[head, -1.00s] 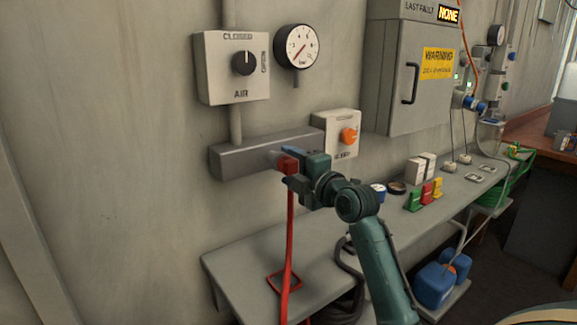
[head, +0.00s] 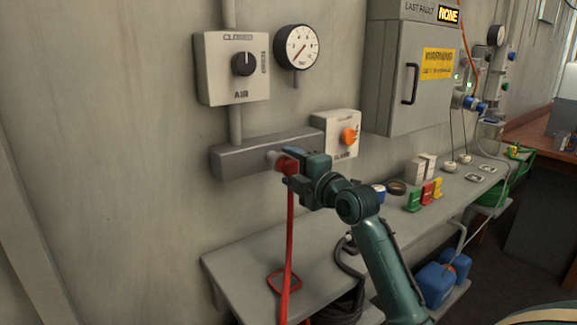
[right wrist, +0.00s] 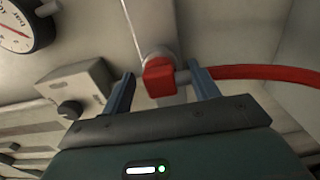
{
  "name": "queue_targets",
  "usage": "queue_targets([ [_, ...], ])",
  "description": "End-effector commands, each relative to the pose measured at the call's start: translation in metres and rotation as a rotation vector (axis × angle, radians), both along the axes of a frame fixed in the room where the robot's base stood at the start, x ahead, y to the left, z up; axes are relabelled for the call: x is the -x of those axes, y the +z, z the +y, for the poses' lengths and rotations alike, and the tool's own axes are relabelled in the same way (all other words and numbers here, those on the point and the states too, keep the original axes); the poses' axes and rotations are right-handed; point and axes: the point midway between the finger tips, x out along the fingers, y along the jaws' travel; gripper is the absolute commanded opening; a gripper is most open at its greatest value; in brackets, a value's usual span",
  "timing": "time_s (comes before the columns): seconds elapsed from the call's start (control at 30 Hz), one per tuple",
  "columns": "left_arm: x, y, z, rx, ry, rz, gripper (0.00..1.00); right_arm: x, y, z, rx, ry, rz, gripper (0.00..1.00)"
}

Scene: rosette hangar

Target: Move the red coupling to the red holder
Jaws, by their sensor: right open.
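The red coupling (head: 287,164) sits at the front of the grey block (head: 240,155) on the wall, with a red hose (head: 290,235) hanging down from it. My right gripper (head: 290,170) is at the coupling. In the right wrist view the coupling (right wrist: 158,78) lies between the two open fingers (right wrist: 160,92), with a gap visible on either side. The hose runs off to the right there. A red square frame (head: 283,281) lies on the bench below; I cannot tell whether it is the red holder. My left gripper is not in view.
A grey bench (head: 240,275) runs along the wall under the block. An orange knob box (head: 337,130) is just right of the block. Green, red and yellow pieces (head: 427,191) stand farther right. A dark hose (head: 348,262) hangs near my right arm.

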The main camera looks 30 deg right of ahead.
Motion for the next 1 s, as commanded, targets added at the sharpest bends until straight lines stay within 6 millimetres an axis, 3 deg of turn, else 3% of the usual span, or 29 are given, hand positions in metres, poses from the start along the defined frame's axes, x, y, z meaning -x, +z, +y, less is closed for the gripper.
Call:
queue_targets([
  [0.13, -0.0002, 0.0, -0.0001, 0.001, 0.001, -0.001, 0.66, -0.0002, -0.0004, 0.0004, -0.002, 0.001, 0.0, 0.58],
  [0.83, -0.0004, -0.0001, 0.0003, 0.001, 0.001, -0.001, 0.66, -0.0002, -0.0002, 0.0006, -0.002, 0.001, 0.0, 0.01],
  [1.0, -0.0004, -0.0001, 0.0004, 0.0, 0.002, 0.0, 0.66, 0.0021, 0.0003, 0.0001, -0.001, 0.001, -0.001, 0.01],
])
